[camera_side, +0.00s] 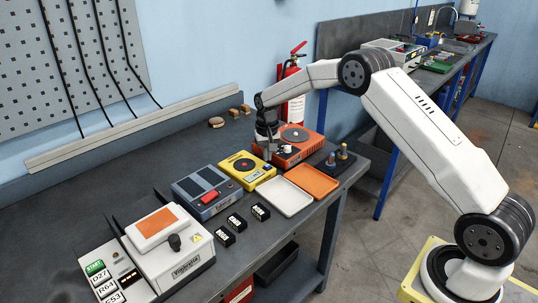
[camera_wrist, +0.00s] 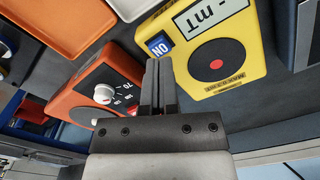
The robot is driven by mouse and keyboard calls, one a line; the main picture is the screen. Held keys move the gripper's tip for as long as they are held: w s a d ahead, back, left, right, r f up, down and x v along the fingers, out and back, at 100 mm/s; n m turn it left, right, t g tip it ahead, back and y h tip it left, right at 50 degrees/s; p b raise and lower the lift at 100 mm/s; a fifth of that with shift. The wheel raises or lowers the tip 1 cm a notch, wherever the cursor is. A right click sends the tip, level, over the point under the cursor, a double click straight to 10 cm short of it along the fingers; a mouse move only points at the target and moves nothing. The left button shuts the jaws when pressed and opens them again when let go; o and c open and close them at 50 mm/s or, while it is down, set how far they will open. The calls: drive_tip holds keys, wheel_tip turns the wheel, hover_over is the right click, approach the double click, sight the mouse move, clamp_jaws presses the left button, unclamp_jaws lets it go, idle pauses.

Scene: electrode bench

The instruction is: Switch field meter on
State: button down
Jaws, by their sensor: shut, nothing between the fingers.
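The yellow field meter (camera_side: 241,177) lies on the dark bench in the side view, with a black round dial on top. In the wrist view the yellow field meter (camera_wrist: 197,82) shows a pale panel reading "mT", a black disc with a red centre, and a blue button (camera_wrist: 160,45) marked "ON" at its corner. My gripper (camera_wrist: 157,64) is shut and empty, its fingertips close to the blue button. Whether they touch it I cannot tell. In the side view my gripper (camera_side: 268,157) points down between the yellow meter and the orange device, and partly hides the meter's edge.
The orange device (camera_side: 305,141) with a white knob stands close beside my gripper. A white tray (camera_side: 284,195) and an orange tray (camera_side: 312,181) lie in front.

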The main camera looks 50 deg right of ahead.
drive_tip(key=shift+f, duration=1.1)
idle(1.1)
drive_tip(key=shift+r, duration=3)
drive_tip(key=shift+s+a, duration=0.1)
drive_tip(key=shift+s+a+r, duration=0.3)
drive_tip(key=shift+s, duration=0.1)
drive_tip(key=s+a+r+n+t, duration=0.1)
drive_tip(key=s+a+n, duration=0.2)
drive_tip(key=s, duration=1.1)
drive_tip(key=s+a+r+n+t, duration=0.1)
drive_tip(key=s+a+n, duration=0.2)
drive_tip(key=s, duration=1.1)
drive_tip(key=a, duration=0.3)
drive_tip(key=shift+a+t, duration=0.3)
drive_tip(key=shift+a, duration=0.05)
